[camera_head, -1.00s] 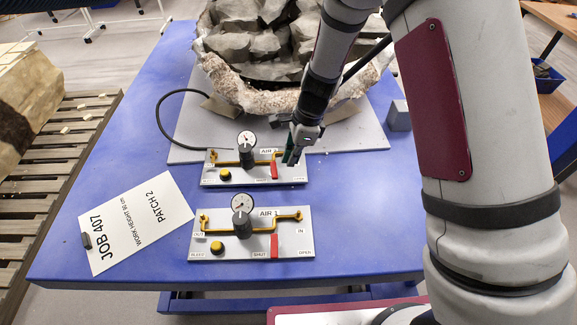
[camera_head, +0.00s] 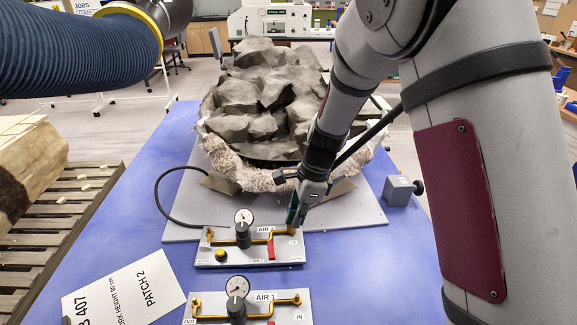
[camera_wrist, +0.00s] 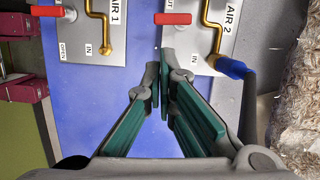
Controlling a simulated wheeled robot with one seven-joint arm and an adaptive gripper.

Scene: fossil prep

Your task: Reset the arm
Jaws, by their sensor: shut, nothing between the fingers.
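My gripper (camera_head: 294,216) is shut and empty, just above the right end of the AIR 2 panel (camera_head: 212,256). In the wrist view my gripper (camera_wrist: 163,68) shows its green finger pads closed together, over the blue gap between the two panels. In the wrist view, the red levers of AIR 1 (camera_wrist: 48,11) and AIR 2 (camera_wrist: 172,18) show.
A large fossil block (camera_head: 260,100) in a plaster jacket stands behind the panels on a grey board (camera_head: 350,215). A black hose curves left. A grey block with a knob (camera_head: 398,191) sits right. A job sheet (camera_head: 125,290) lies left. A blue duct (camera_head: 75,52) hangs upper left.

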